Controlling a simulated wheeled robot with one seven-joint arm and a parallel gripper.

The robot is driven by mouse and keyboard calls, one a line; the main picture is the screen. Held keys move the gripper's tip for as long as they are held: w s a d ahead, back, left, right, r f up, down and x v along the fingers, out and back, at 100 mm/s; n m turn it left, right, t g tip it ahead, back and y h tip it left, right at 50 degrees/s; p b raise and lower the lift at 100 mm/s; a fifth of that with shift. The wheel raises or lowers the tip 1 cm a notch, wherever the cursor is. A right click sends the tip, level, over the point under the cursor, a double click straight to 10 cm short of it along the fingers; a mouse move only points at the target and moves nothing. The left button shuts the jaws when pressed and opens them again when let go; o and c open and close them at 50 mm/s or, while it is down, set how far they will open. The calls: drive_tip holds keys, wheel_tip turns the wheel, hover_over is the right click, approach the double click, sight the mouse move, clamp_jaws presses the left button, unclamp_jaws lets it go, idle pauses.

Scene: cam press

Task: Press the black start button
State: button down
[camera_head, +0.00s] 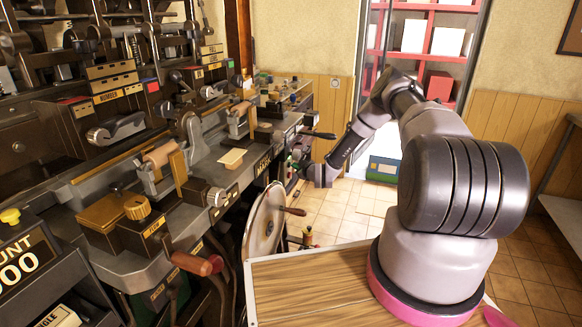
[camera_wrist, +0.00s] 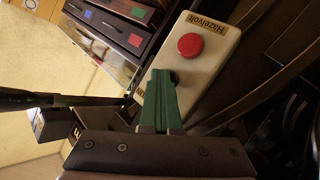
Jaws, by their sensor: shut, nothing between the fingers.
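In the wrist view a cream control box (camera_wrist: 203,75) labelled "Hazelvolt" carries a round red button (camera_wrist: 190,45). A small dark round shape, likely the black button (camera_wrist: 175,77), shows just below the red one, partly hidden by my fingers. My gripper (camera_wrist: 160,74) has green fingers shut together and empty, their tips over the lower part of the box. I cannot tell whether they touch the button. In the head view my arm reaches to the right end of the machine bench, where the gripper is small and hard to make out.
A black lever (camera_wrist: 30,100) juts in from the left in the wrist view, close to the box. In the head view the machine bench (camera_head: 235,175) holds several cranks and levers. A round metal disc (camera_head: 262,225) stands in front of it.

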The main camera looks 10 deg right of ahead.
drive_tip(key=shift+s+d, duration=0.45)
drive_tip(key=shift+d, duration=0.2)
drive_tip(key=shift+s+d, duration=0.45)
drive_tip(key=shift+d, duration=0.25)
drive_tip(key=shift+s+d, duration=0.45)
drive_tip(key=shift+d, duration=0.25)
drive_tip(key=shift+s+d, duration=0.45)
drive_tip(key=shift+d, duration=0.25)
drive_tip(key=shift+r, duration=0.1)
